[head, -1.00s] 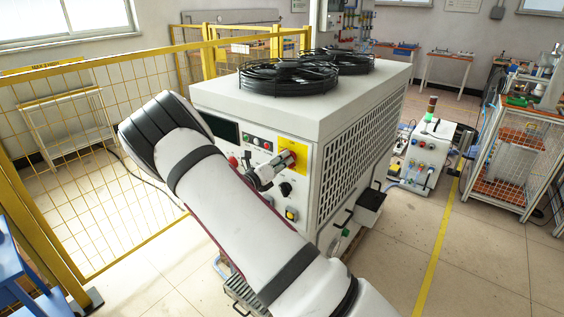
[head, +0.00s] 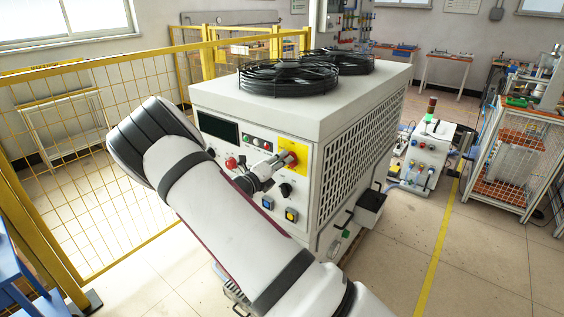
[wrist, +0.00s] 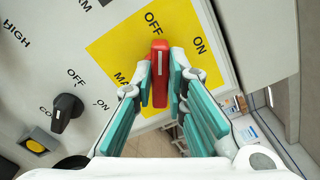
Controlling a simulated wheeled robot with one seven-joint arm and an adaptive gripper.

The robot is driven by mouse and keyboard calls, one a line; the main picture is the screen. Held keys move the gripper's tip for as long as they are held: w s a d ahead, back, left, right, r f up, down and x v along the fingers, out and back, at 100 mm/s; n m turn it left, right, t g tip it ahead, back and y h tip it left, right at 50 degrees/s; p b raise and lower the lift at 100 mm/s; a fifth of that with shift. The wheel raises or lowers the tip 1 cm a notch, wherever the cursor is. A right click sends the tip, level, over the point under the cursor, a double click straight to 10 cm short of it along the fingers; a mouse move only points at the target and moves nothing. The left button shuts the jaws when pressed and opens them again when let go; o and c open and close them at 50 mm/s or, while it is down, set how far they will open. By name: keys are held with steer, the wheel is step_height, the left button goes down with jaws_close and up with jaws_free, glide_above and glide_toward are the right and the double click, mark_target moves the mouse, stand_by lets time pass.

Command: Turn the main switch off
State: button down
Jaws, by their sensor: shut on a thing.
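The main switch is a red handle (wrist: 161,60) on a yellow plate (wrist: 112,48) marked OFF, ON and MAIN. In the wrist view the handle stands nearly upright, its upper end just below the word OFF and to the left of ON. My gripper (wrist: 163,82) has its teal-padded fingers on either side of the handle and is shut on it.
A black selector knob (wrist: 68,108) and a yellow button (wrist: 36,146) sit left of the switch in the wrist view. A red mushroom button (head: 231,162) is on the same panel.

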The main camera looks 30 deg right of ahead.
steer(key=c, duration=1.6)
jaws_free()
steer(key=v, duration=1.2)
